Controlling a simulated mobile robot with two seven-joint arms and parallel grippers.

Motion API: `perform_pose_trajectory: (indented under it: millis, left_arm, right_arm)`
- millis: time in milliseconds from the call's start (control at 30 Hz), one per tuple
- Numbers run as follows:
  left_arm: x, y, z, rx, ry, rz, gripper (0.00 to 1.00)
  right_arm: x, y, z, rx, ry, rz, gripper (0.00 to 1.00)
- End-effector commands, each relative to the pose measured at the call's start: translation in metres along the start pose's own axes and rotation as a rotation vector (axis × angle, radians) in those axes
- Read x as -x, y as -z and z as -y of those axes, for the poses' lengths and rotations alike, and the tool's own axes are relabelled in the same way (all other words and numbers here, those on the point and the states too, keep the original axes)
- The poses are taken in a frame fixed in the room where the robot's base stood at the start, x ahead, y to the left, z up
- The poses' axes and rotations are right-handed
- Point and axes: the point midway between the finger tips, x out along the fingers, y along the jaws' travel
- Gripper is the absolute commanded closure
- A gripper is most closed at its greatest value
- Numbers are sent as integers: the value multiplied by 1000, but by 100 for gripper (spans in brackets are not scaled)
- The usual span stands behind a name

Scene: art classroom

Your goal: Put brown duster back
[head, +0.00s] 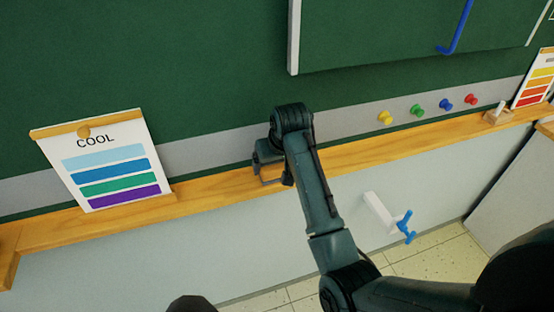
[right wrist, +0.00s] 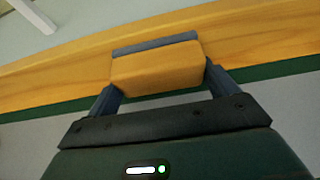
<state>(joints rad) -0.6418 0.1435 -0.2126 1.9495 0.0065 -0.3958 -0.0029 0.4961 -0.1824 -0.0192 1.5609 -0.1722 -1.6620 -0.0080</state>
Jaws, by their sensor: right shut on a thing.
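The brown duster (right wrist: 156,72) is a wooden block with a grey strip along its far edge, seen in the right wrist view. My right gripper (right wrist: 158,78) is shut on it, with one finger at each end. In the head view, my right gripper (head: 268,168) is at the wooden ledge (head: 225,184) below the green chalkboard, and the duster is mostly hidden by the gripper. I cannot tell whether the duster touches the ledge. My left gripper is not in view.
A "COOL" colour chart (head: 106,160) stands on the ledge at left. Several coloured pins, including a yellow one (head: 385,118), sit on the grey strip at right. A small wooden holder (head: 497,117) is farther right. A blue-handled fixture (head: 405,226) juts below the ledge.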

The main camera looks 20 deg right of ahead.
Motion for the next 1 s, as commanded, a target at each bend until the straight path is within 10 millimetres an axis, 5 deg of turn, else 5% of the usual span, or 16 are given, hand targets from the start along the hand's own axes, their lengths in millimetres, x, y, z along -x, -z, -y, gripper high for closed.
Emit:
perform_pose_trajectory:
  millis: [133,167,300,667,1000]
  left_arm:
    - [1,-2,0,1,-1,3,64]
    - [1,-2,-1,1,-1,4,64]
    - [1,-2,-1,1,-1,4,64]
    - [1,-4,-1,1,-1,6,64]
    - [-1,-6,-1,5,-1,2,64]
  right_arm:
    - [-2,-1,0,0,0,1,35]
    - [-2,-1,0,0,0,1,12]
    - [-2,-1,0,0,0,1,1]
    - [6,1,0,0,0,-2,0]
    - [79,2,0,-1,0,-7,0]
